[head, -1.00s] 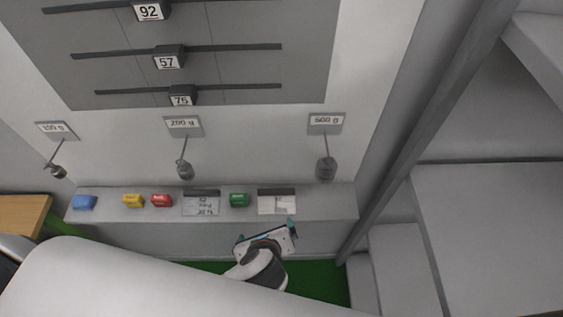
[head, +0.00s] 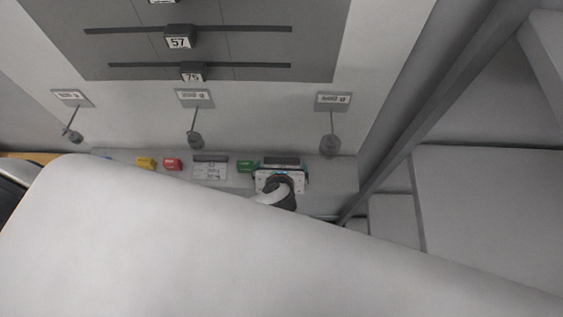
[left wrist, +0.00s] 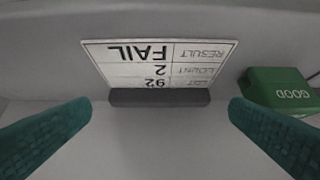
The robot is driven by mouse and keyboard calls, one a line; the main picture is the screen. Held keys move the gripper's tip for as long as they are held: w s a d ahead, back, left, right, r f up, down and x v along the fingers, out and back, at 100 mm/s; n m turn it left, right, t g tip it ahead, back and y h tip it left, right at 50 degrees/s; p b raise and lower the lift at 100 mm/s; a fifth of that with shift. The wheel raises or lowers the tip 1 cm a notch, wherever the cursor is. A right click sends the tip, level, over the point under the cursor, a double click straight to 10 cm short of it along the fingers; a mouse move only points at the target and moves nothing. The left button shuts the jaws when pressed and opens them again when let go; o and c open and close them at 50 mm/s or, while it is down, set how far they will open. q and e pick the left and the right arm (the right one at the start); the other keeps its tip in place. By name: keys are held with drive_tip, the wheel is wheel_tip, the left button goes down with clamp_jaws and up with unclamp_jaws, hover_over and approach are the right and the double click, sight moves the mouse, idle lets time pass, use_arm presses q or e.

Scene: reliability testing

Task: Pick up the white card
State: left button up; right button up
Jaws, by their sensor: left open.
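A white card (left wrist: 158,62) stands out in the left wrist view, its print upside down: FAIL, RESULT, COUNT 2 and a 92. One edge meets a dark bar (left wrist: 158,97). In the head view my left gripper (head: 281,171) is over this card's place at the right of the ledge and hides most of it. The dark bar (head: 281,161) shows just beyond. In the left wrist view the two teal fingers of my open left gripper (left wrist: 160,104) are spread wide, one on each side of the bar, with nothing held. My right gripper is not in view.
A green block (head: 245,166), marked GOOD (left wrist: 292,95), sits close beside the card. Another white card (head: 209,171), a red block (head: 172,163) and a yellow block (head: 146,162) share the grey ledge (head: 343,172). Weights hang above, one at right (head: 330,145).

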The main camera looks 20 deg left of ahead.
use_arm(q)
drive_tip(key=shift+x, duration=1.45)
drive_tip(key=shift+s, duration=0.1)
drive_tip(key=c, duration=0.7)
